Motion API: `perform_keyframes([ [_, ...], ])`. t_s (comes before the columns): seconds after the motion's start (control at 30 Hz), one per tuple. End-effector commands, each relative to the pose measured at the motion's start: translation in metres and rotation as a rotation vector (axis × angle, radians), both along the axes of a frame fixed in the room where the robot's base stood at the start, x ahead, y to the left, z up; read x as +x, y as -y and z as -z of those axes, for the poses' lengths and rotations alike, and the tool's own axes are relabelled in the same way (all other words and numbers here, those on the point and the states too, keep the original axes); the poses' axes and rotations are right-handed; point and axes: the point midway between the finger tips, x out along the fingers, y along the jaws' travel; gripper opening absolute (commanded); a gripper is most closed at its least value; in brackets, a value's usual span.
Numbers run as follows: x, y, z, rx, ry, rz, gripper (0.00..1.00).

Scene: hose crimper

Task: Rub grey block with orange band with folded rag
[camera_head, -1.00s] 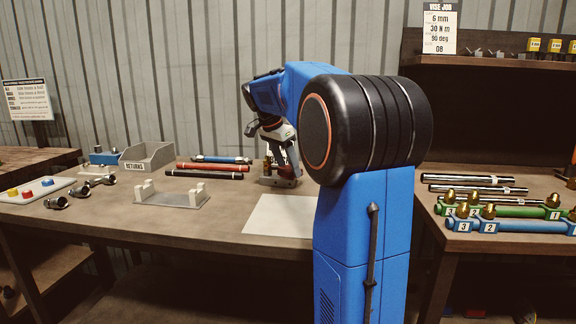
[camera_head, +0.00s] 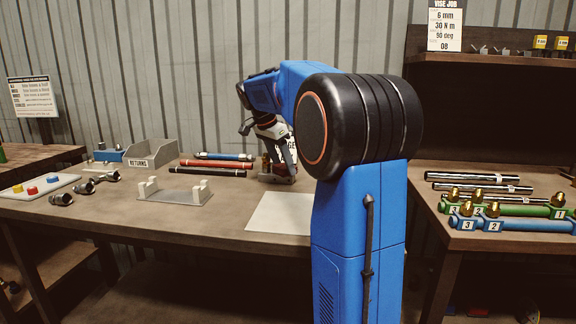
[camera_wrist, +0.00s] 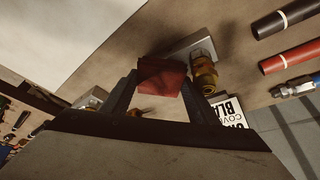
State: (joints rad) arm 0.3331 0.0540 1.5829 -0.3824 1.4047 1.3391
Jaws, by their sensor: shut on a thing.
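My gripper (camera_wrist: 155,88) is shut on a dark red, flat-faced thing, which looks like the folded rag (camera_wrist: 161,77). In the head view my gripper (camera_head: 277,160) is low over the back of the bench, small and partly covered by my own arm. Just beyond the rag in the wrist view is a pale grey piece (camera_wrist: 187,46), with a brass-orange fitting (camera_wrist: 203,70) beside it. I cannot tell whether this grey piece is the block with the orange band, or whether the rag touches it.
Red and black hoses (camera_head: 215,164) lie left of my gripper. A grey returns bin (camera_head: 152,154) and a bracketed stand (camera_head: 174,196) are further left. A pale sheet (camera_head: 278,213) lies in front. A sign (camera_wrist: 228,110) stands close by in the wrist view.

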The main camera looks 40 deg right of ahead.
Motion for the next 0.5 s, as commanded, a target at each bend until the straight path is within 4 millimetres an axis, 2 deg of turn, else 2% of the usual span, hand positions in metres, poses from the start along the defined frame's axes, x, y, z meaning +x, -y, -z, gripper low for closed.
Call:
perform_keyframes([
  [0.5,0.022,-0.015,0.003,0.001,-0.001,-0.001,0.36],
])
